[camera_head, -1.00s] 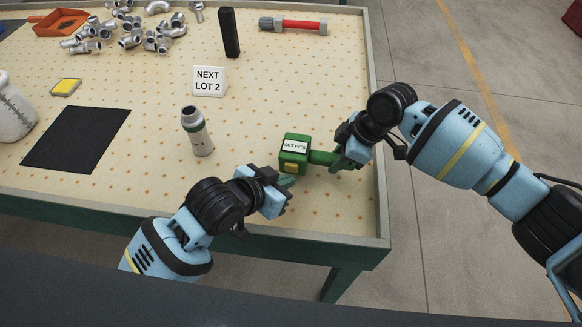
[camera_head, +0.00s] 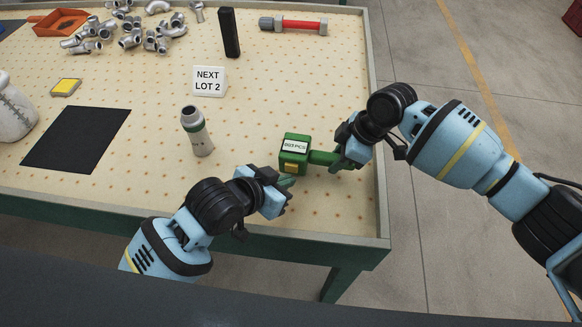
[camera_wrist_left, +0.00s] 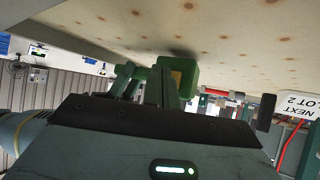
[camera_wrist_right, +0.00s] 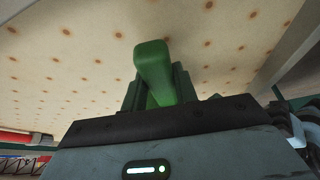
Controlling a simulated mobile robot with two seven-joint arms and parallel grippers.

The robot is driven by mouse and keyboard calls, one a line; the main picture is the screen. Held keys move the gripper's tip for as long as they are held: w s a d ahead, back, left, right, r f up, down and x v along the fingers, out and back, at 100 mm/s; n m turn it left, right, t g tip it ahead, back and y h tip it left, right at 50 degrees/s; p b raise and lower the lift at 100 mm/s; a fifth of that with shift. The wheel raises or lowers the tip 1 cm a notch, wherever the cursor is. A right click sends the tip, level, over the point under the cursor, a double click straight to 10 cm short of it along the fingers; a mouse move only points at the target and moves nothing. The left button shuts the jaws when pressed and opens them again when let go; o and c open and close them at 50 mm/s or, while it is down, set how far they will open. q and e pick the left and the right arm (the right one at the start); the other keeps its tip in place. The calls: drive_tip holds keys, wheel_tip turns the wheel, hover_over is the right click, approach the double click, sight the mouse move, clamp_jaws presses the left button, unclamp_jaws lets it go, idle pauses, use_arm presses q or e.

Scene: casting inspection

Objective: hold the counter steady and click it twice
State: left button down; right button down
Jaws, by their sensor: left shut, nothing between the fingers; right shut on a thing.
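The green counter (camera_head: 303,141) stands on the pegboard table near its front right corner, with a white display on top and a yellow button (camera_head: 292,168) on its near face. Its green handle (camera_head: 322,158) points right. My right gripper (camera_head: 341,161) is shut on this handle, which also shows between the fingers in the right wrist view (camera_wrist_right: 154,62). My left gripper (camera_head: 287,181) is shut and empty, just in front of the yellow button. In the left wrist view the counter (camera_wrist_left: 188,72) is right beyond the fingertips; I cannot tell whether they touch the button.
A grey-green bottle (camera_head: 202,142) stands left of the counter, with a "NEXT LOT 2" sign (camera_head: 209,82) behind. A black mat (camera_head: 76,139) lies at left. Metal fittings (camera_head: 130,40), a black block (camera_head: 229,33) and a red-shafted bolt (camera_head: 300,25) are farther back.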

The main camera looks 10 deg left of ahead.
use_arm(q)
drive_tip(key=shift+w, duration=0.15)
idle(0.6)
drive_tip(key=shift+w, duration=0.25)
drive_tip(key=shift+w+d, duration=0.1)
drive_tip(key=shift+w, duration=0.35)
idle(0.7)
drive_tip(key=shift+s, duration=0.9)
drive_tip(key=shift+s+a, duration=0.15)
drive_tip(key=shift+s, duration=1.1)
drive_tip(key=shift+s+a, duration=0.15)
drive_tip(key=shift+s, duration=1.1)
idle(0.9)
